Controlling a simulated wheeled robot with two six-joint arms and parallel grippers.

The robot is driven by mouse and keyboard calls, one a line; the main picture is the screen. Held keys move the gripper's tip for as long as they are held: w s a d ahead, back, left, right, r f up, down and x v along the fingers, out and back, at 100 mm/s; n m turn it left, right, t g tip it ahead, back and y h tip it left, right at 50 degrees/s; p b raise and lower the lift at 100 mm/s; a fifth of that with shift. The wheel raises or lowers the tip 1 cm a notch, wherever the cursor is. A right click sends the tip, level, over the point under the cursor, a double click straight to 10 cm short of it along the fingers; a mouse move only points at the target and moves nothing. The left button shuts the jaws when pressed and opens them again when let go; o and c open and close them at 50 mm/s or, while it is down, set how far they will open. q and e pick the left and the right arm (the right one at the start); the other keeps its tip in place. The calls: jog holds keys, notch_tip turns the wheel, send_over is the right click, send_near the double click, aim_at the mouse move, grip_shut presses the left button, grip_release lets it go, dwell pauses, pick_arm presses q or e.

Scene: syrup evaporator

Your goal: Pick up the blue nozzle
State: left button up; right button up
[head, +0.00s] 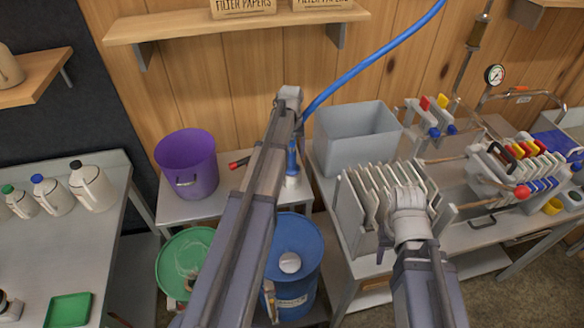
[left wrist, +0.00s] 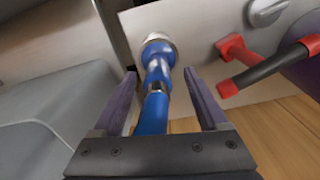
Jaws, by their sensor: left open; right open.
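In the left wrist view the blue nozzle (left wrist: 155,88) has a pale metal end and lies between the two fingers. My left gripper (left wrist: 160,76) is open, one finger on each side of the nozzle, with gaps showing. In the head view my left arm hides most of this gripper. My right gripper (head: 409,240) is over the rack of pale plates; its fingers are mostly hidden by the wrist.
A purple bucket (head: 186,165) stands left of the nozzle, with a red-and-black handled thing (left wrist: 265,70) close by. A grey bin (head: 357,140) is to the right. A blue barrel (head: 296,255) and a green barrel (head: 180,262) stand below. A blue hose (head: 375,57) runs overhead.

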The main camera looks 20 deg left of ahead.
aim_at(292, 159)
pick_arm(q)
notch_tip(292, 159, down, 4)
jog(key=b, duration=0.3)
jog(key=shift+w+d, duration=0.1)
jog(key=shift+r, duration=0.1)
jog(key=shift+c, duration=0.3)
grip_shut()
